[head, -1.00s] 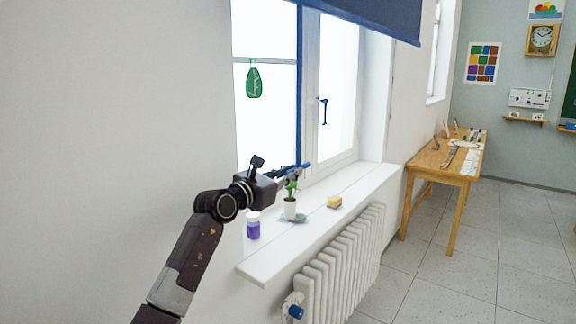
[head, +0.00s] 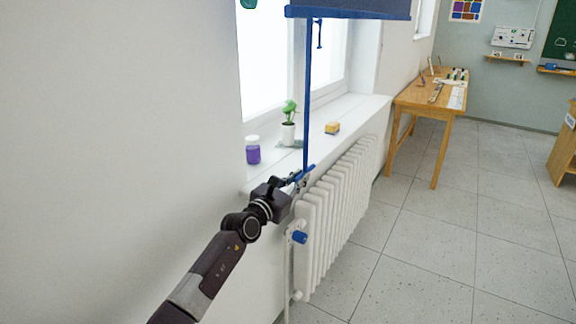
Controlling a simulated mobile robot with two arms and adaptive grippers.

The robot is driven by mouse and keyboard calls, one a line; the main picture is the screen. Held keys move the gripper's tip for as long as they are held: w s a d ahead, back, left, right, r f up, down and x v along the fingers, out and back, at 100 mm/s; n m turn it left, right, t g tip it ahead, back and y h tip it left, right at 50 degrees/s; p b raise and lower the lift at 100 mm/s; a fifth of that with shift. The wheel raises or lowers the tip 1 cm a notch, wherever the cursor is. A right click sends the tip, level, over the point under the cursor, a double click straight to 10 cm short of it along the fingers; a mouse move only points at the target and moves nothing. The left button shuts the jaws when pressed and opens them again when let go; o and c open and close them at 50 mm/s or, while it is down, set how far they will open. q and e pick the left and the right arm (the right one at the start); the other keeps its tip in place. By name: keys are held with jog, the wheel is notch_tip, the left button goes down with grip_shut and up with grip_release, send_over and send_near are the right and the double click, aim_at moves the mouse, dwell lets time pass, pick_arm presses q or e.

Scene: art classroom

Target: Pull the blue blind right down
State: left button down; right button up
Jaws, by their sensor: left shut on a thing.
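The blue blind (head: 350,10) hangs at the top of the head view, over the window. Its bottom edge shows there and its upper part is out of the picture. A long blue strap (head: 306,100) runs straight down from that edge past the sill. At its lower end is a small blue handle (head: 309,169). My left gripper (head: 299,180) is shut on this handle, just below the front of the sill and by the top left of the radiator. The gripper partly hides the handle. My right gripper is not in view.
A purple-filled jar (head: 253,153), a potted plant (head: 288,131) and a yellow sponge (head: 332,128) stand on the white sill (head: 355,107). The white radiator (head: 340,205) has a blue valve knob (head: 299,237). A wooden table (head: 420,105) stands beyond.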

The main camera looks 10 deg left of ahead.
pick_arm(q)
jog(key=shift+f, duration=0.5)
jog(key=c, duration=2)
grip_release()
jog(key=shift+o, duration=0.2)
jog(key=shift+r, duration=0.1)
jog(key=shift+s, duration=0.1)
jog(key=v, duration=1.1)
jog(key=shift+s+a, duration=0.15)
jog(key=shift+s, duration=0.25)
jog(key=shift+c, duration=0.6)
